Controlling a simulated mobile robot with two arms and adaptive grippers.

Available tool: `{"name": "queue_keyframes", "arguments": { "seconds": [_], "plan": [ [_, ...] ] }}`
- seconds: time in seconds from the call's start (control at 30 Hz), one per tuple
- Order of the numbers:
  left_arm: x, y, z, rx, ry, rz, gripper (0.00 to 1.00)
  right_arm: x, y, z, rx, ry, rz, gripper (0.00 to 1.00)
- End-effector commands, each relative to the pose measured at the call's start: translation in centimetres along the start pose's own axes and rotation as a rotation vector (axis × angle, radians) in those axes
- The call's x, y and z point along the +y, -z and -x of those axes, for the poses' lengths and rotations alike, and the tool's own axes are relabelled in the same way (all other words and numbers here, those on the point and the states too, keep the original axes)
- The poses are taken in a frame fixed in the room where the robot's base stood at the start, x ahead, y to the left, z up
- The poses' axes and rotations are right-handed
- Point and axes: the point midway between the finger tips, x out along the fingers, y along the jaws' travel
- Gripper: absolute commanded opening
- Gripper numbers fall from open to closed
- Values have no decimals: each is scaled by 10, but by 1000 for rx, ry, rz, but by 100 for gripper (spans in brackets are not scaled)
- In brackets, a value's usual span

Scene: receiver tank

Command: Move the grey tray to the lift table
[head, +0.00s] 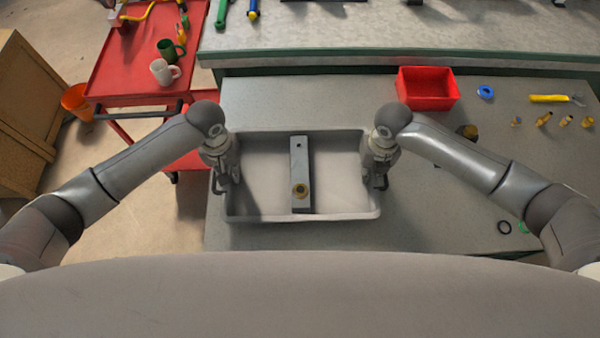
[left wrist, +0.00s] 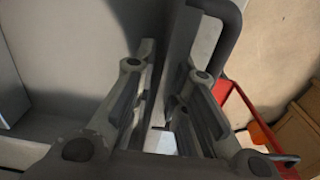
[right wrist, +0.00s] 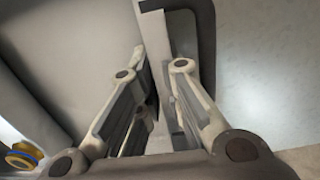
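The grey tray (head: 345,215) is a shallow, open rectangular tray at the left end of the grey bench, close to me. Inside lies a long grey block (head: 300,165) with a brass-coloured round part (head: 300,190) near its front end. My left gripper (head: 228,178) is at the tray's left wall, one finger on each side. In the left wrist view, its fingers (left wrist: 168,75) are close on that wall. My right gripper (head: 378,178) is at the right wall, and its fingers (right wrist: 160,80) are close on it likewise. I cannot pick out a lift table for certain.
A red bin (head: 428,90), a blue ring (head: 485,92) and several small brass fittings (head: 544,119) are on the grey bench (head: 440,215) to the right. A red cart (head: 125,75) with mugs stands at the upper left. Bare floor (head: 140,225) lies left of the bench.

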Motion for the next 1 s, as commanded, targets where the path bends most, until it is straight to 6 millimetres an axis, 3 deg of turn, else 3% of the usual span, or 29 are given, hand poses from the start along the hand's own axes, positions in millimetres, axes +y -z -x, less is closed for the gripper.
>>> {"name": "queue_keyframes", "arguments": {
  "seconds": [0.23,0.37,1.0],
  "plan": [
    [0,0,-1,0,0,-1,13,0,0,-1,0,0,1,8],
    [0,0,-1,0,0,-1,0,0,0,-1,0,0,1,0],
    [1,1,5,3,-2,-1,0,1,-1,5,-2,-2,0,0]
  ]
}}
